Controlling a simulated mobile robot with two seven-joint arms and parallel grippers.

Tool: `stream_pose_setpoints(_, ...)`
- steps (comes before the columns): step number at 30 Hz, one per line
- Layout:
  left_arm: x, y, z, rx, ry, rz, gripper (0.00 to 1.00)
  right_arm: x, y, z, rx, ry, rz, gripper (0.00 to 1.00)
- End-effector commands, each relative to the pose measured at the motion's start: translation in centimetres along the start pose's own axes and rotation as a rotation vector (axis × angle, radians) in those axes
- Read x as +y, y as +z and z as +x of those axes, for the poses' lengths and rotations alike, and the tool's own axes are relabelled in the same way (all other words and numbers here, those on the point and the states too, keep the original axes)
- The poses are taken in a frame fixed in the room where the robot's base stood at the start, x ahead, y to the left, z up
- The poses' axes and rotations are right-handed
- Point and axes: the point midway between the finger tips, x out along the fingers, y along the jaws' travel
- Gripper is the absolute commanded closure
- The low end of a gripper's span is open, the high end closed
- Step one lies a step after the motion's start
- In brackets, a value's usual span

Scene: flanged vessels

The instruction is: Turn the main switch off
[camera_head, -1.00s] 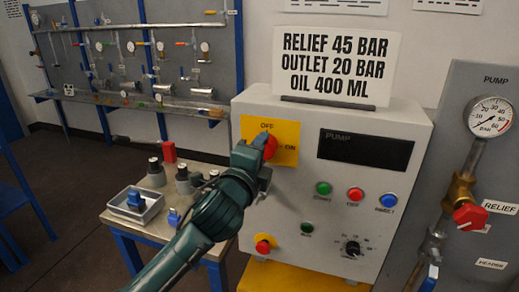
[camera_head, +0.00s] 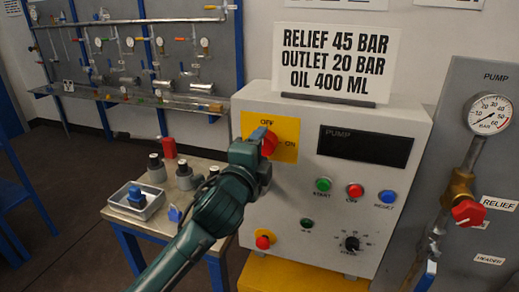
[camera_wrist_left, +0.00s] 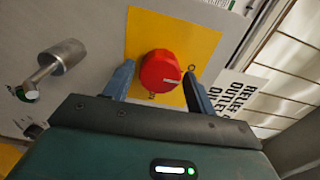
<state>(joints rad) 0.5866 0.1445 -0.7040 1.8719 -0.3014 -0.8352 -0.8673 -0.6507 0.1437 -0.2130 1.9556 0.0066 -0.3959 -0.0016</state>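The main switch is a red knob (camera_head: 268,142) on a yellow plate (camera_head: 288,130) at the upper left of the grey control box. OFF is printed above it and ON to its right. My left gripper (camera_head: 261,151) is in front of the knob and partly hides it in the head view. In the left wrist view the red knob (camera_wrist_left: 161,70) lies between the two spread fingers, with a gap visible on each side. A pale line on the knob points right in that view. I cannot tell its exact setting in the head view. My right gripper is out of view.
The control box (camera_head: 300,195) has a dark display (camera_head: 365,146), coloured buttons, a black dial (camera_head: 352,243) and a red button (camera_head: 264,240) low on its left. A pressure gauge (camera_head: 490,114) and red valve handle (camera_head: 467,212) are right. A small table (camera_head: 150,226) stands left.

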Motion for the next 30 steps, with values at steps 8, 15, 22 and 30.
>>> stream_pose_setpoints(8,0.0,0.0,0.0,-0.001,-0.001,0.002,0.32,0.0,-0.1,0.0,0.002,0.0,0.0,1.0)
stream_pose_setpoints(15,0.1,0.1,-0.8,-0.001,-0.001,0.004,0.32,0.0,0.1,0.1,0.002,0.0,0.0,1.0)
stream_pose_setpoints(22,0.2,0.0,-5.1,0.001,-0.002,0.004,0.32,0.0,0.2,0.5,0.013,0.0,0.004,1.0)
stream_pose_setpoints(30,0.2,0.0,-10.7,0.001,-0.001,0.001,0.32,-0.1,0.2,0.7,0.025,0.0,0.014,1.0)
